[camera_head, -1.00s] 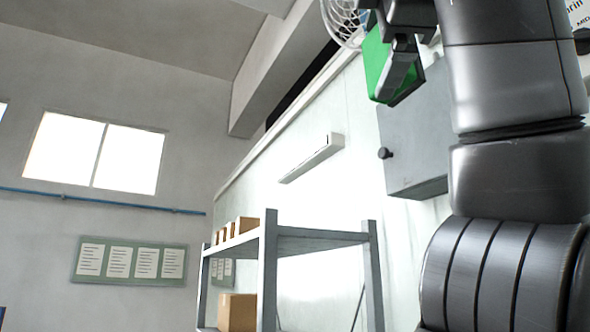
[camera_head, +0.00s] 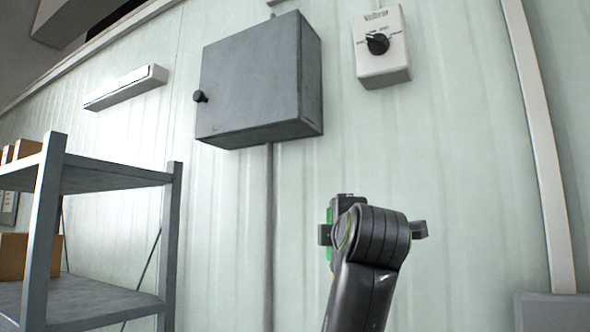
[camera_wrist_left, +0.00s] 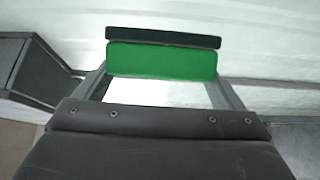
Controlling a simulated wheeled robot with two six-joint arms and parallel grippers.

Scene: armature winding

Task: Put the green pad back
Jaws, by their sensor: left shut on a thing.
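The green pad (camera_wrist_left: 161,61) is a flat green block with a dark strip along its far edge. In the left wrist view it spans between the two fingers of my left gripper (camera_wrist_left: 162,78), which is shut on it. In the head view my left arm rises at the lower middle, and only a thin green sliver of the pad (camera_head: 329,232) shows beside the wrist. The wrist hides the rest of the pad. My right gripper is not in view.
A grey wall cabinet (camera_head: 250,85) and a white switch box with a black knob (camera_head: 381,62) hang on the pale wall. A grey shelf rack (camera_head: 105,178) with cardboard boxes stands at the left. A grey box edge (camera_head: 550,312) shows at the lower right.

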